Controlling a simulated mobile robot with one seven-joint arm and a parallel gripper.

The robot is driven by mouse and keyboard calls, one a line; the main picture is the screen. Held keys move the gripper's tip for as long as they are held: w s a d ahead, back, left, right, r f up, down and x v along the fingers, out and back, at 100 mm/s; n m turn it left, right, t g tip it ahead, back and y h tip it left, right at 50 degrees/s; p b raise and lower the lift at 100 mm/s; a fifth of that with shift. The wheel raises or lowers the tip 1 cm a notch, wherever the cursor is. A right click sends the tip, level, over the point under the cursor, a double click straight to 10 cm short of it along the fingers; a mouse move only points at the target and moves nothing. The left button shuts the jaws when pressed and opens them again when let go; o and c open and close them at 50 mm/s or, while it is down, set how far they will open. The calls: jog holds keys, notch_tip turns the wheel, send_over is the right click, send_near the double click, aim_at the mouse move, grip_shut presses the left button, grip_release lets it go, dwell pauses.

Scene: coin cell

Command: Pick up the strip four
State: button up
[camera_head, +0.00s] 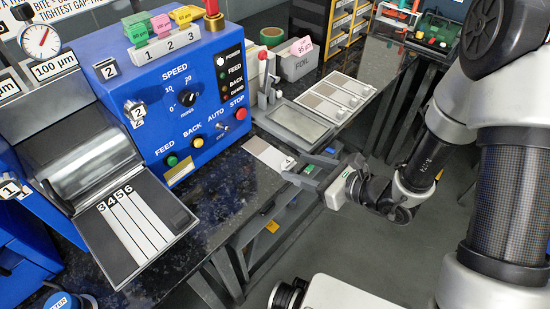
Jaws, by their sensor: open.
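A sloping tray (181,219) at the front of the blue roller machine has lanes with the tags 3, 4, 5 and 6 at their upper ends. The tag 4 (109,202) is second from the left. I cannot tell whether the long bands below the tags are strips or bare lanes. A pale and grey strip (266,153) lies on the dark bench, close to my gripper; I can read no number on it. My gripper (298,170) is open at the bench's front edge, far right of the tray. It is partly hard to make out.
The blue machine (185,100) with knobs and buttons fills the left. Behind my gripper are a framed grey plate (300,122), a board of several pale and grey pieces (343,83) and a grey FOIL bin (296,66). Open floor (330,240) lies in front of the bench.

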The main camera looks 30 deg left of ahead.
aim_at(288, 162)
jog(key=x, duration=0.5)
jog(key=shift+w+d+f+b, duration=0.1)
jog(key=shift+w+d+b, duration=0.05)
jog(key=shift+w+b, duration=0.2)
jog(key=shift+s, duration=0.1)
jog(key=c, duration=0.6)
jog(key=shift+c, duration=0.2)
